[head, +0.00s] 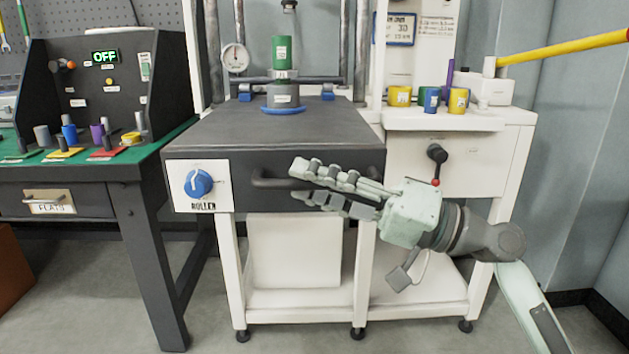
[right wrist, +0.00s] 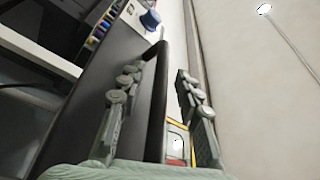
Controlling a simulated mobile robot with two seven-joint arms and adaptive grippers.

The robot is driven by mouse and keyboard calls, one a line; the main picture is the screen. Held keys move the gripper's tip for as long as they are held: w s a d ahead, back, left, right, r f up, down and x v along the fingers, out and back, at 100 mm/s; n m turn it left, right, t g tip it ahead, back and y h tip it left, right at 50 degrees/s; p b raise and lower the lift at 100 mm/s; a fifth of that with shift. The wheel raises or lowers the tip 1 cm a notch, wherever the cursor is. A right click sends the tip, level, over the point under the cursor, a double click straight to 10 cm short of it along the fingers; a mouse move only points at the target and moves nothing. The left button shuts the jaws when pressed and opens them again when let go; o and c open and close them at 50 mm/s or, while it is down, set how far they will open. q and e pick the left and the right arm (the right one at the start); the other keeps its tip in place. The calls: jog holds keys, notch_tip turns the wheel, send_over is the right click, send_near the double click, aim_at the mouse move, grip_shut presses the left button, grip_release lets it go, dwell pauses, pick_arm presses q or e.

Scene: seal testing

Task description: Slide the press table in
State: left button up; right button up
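The press table (head: 235,140) is a dark grey slab that juts out in front of the white press frame. Its front face carries a dark bar handle (head: 268,180), which also shows in the right wrist view (right wrist: 160,110). My right gripper (head: 303,184) is at the handle, reaching in from the right with its fingers pointing left. In the right wrist view, the open fingers (right wrist: 158,80) stand on either side of the bar, with a visible gap on the right side. Part of the handle is hidden behind the fingers in the head view. My left gripper is not in view.
A blue ROLLER knob (head: 198,183) sits on the table's front left. A green cylinder (head: 282,53) stands on a pedestal (head: 284,95) at the table's back. A red-tipped lever (head: 437,160) is near my right wrist. A green-topped bench (head: 90,165) stands at left.

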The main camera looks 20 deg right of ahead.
grip_shut()
dwell(0.5)
